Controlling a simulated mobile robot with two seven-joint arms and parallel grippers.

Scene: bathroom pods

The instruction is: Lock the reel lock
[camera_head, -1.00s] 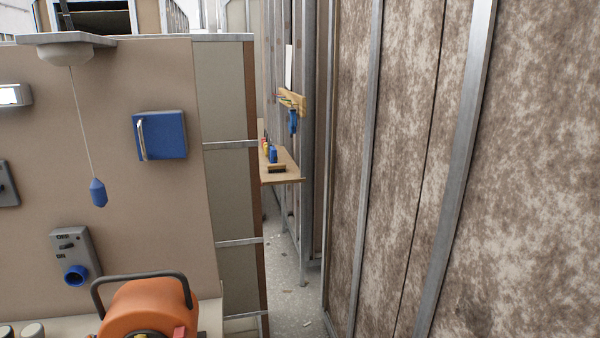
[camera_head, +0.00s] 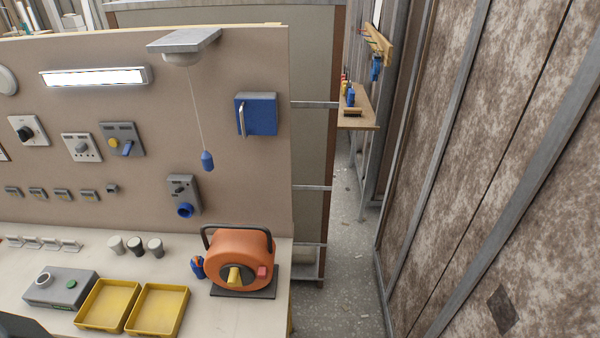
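An orange cable reel (camera_head: 241,250) with a black carry handle stands on the right end of the worktop. Its front has a dark disc with a yellow piece (camera_head: 234,276) in the middle. A small red piece (camera_head: 262,272) sits at the right of its front; it may be the reel lock, but its setting is too small to tell. A small blue and orange item (camera_head: 198,267) is at the reel's left side. Neither of my grippers is in view.
Several cups stand behind. The panel (camera_head: 245,60) behind carries switches, sockets, a lamp and a hanging blue pull. Floor (camera_head: 350,270) is open at right.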

